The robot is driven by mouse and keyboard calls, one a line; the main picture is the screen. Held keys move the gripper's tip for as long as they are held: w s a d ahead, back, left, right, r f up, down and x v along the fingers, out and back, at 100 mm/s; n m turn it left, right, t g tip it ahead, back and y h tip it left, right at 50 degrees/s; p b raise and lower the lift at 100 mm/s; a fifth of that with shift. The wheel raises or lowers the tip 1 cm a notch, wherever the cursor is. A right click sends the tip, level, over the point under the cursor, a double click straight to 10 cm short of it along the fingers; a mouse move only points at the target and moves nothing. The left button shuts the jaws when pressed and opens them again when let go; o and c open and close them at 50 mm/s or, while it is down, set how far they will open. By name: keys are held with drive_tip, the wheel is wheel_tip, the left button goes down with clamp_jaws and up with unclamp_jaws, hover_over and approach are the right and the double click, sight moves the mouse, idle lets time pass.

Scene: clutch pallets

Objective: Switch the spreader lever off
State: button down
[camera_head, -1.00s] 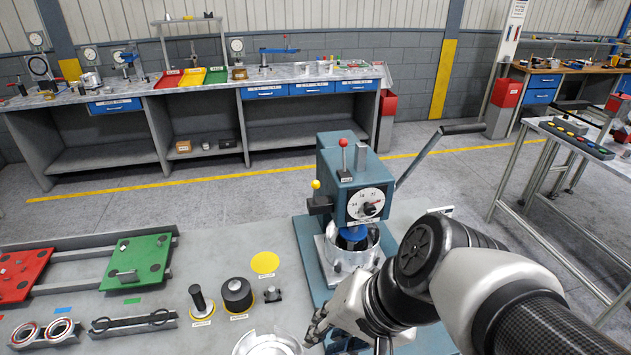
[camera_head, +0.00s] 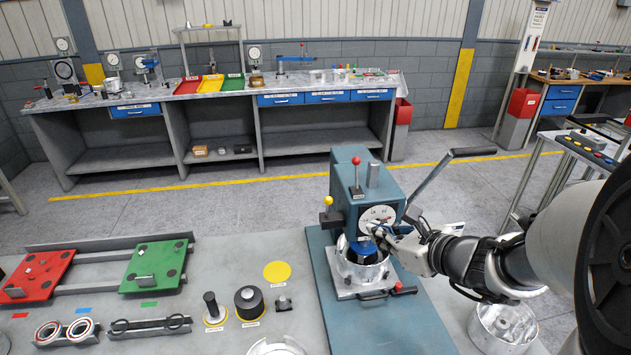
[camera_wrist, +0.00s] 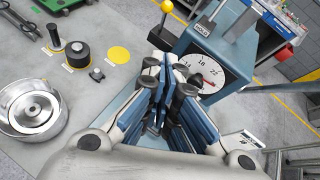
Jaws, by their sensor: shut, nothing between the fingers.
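The blue-green machine (camera_head: 345,190) stands on a blue base plate. A red-knobbed lever (camera_head: 357,172) stands upright on its top, and a yellow-knobbed lever (camera_head: 328,212) sticks up at its left side. The yellow knob also shows in the wrist view (camera_wrist: 166,7). I cannot tell from a label which one is the spreader lever. A white dial (camera_wrist: 205,72) with a red pointer is on the front face. My gripper (camera_head: 385,236) is shut and empty, at the front of the machine, partly covering the dial. In the wrist view its fingertips (camera_wrist: 168,85) appear just left of the dial; contact cannot be told.
A long black-gripped handle (camera_head: 472,152) rises at the machine's right. A metal housing (camera_head: 362,270) sits under the machine head. A black cylinder (camera_head: 250,302), a yellow disc (camera_head: 277,271) and a green plate (camera_head: 157,265) lie on the table to the left.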

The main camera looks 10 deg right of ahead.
drive_tip(key=shift+a, duration=0.1)
drive_tip(key=b, duration=0.2)
approach(327, 207)
wheel_tip(327, 207, down, 3)
drive_tip(key=w, duration=0.2)
drive_tip(key=shift+w+a, duration=0.35)
drive_tip(key=shift+w, duration=0.3)
drive_tip(key=shift+r+p, duration=0.25)
drive_tip(key=shift+p, duration=0.35)
drive_tip(key=shift+w+g+p, duration=0.15)
drive_tip(key=shift+g+p, duration=0.15)
drive_tip(key=shift+p, duration=0.45)
